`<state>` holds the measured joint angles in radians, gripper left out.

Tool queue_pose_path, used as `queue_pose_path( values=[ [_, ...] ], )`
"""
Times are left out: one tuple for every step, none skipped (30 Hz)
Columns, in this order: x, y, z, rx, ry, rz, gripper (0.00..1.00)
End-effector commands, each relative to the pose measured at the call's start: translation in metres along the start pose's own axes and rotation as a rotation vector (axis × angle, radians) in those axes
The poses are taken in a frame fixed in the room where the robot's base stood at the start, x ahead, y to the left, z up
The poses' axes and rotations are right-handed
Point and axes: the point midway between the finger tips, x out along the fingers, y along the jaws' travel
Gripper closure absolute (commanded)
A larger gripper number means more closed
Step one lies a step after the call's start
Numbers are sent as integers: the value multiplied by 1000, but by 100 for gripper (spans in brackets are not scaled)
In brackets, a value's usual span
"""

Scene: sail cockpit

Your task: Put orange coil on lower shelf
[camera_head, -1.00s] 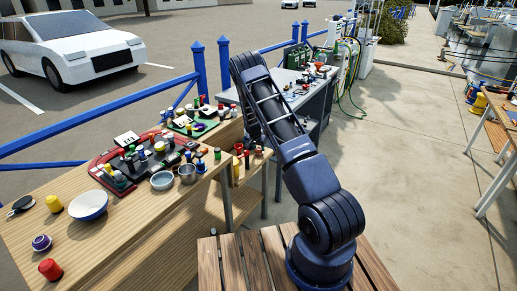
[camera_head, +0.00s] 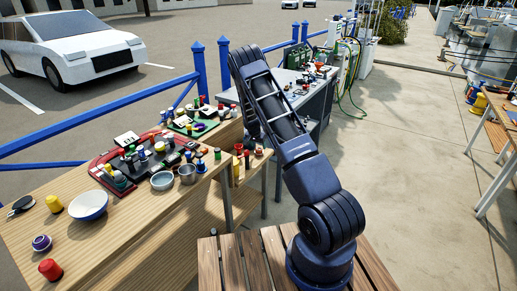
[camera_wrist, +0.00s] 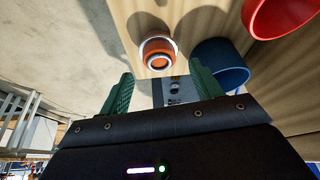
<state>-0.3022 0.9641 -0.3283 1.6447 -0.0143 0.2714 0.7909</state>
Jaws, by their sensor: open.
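The orange coil (camera_wrist: 158,51), a short ring-shaped piece with a pale rim and dark centre, stands on a wooden surface near its edge in the wrist view. My gripper (camera_wrist: 161,73) has its two green fingers spread apart, with nothing held between them. The coil lies ahead of the gap between the fingertips; whether it is between them in depth I cannot tell. In the head view my gripper is hidden by the arm, and I cannot pick out the coil surely. A lower wooden shelf (camera_head: 197,211) shows beneath the long table.
A red round container (camera_wrist: 280,16) and a blue cylinder (camera_wrist: 224,62) stand close right of the coil. The wooden table (camera_head: 130,222) holds a white-blue bowl (camera_head: 88,205), a grey bowl (camera_head: 162,181) and several small pieces. Open concrete lies to the right.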

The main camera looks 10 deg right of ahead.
Motion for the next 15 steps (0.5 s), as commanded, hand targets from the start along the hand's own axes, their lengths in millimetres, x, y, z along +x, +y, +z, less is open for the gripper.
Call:
queue_pose_path(
  values=[
    [-11, 0, -1, 0, 2, -2, 36],
    [-17, 0, -1, 0, 2, -1, 36],
    [-24, 0, -1, 0, 2, -2, 36],
    [-30, -1, -1, 0, 2, -2, 36],
    [-36, 0, 0, -1, 1, -1, 36],
    [-43, -1, 0, -1, 0, -1, 36],
    [-49, -1, 0, -1, 1, -1, 36],
    [-54, -1, 0, -1, 1, -1, 36],
    [-60, 0, 0, -1, 1, -1, 36],
    [-64, 0, 0, -1, 1, -1, 36],
    [-69, 0, 0, -1, 1, -1, 36],
    [-73, 0, 0, -1, 1, 0, 36],
    [-77, 0, 0, -1, 0, 0, 36],
    [-80, 0, 0, -1, 0, 0, 36],
    [-83, 0, 0, -1, 0, 0, 36]
  ],
)
